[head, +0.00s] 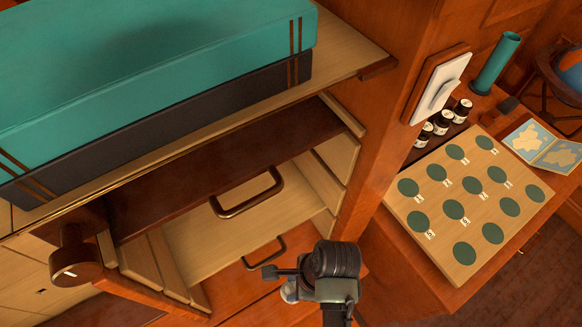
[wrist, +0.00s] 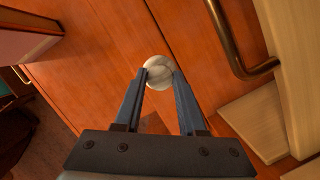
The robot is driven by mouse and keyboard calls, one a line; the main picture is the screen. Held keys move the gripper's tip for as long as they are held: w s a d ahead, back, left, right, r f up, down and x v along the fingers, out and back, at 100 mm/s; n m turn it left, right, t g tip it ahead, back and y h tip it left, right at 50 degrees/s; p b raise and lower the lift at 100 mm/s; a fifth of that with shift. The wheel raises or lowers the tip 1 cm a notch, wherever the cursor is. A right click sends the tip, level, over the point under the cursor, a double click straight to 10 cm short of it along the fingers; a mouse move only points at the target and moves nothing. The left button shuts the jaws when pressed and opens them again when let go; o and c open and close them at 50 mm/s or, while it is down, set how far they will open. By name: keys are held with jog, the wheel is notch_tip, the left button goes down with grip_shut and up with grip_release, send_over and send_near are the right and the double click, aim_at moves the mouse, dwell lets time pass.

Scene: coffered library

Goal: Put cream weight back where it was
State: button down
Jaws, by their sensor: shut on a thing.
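The cream weight (wrist: 158,70) is a small rounded pale piece between the two fingertips of my gripper (wrist: 160,84) in the wrist view. The fingers are shut on it and cover its sides. In the head view my gripper (head: 284,281) is in front of the cabinet drawers, low in the middle, and a pale bit of the weight (head: 289,292) shows beside the fingers. A light wooden board (head: 408,212) with several dark green round spots and small number labels lies to the right. No weight shows on the board.
Large teal (head: 150,60) and dark (head: 200,125) box-like volumes lie on the cabinet top. Drawers with a bronze handle (head: 248,193) stand below. A white switch (head: 440,88), small dark bottles (head: 442,122), a teal tube (head: 496,62) and a map booklet (head: 545,145) are around the board.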

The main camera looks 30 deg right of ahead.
jog(key=shift+f, duration=2.85)
jog(key=shift+f, duration=0.1)
jog(key=shift+c, duration=2.4)
grip_release()
jog(key=shift+f, duration=0.1)
jog(key=v, duration=1.2)
jog(key=shift+r, duration=0.25)
jog(key=shift+a, duration=0.1)
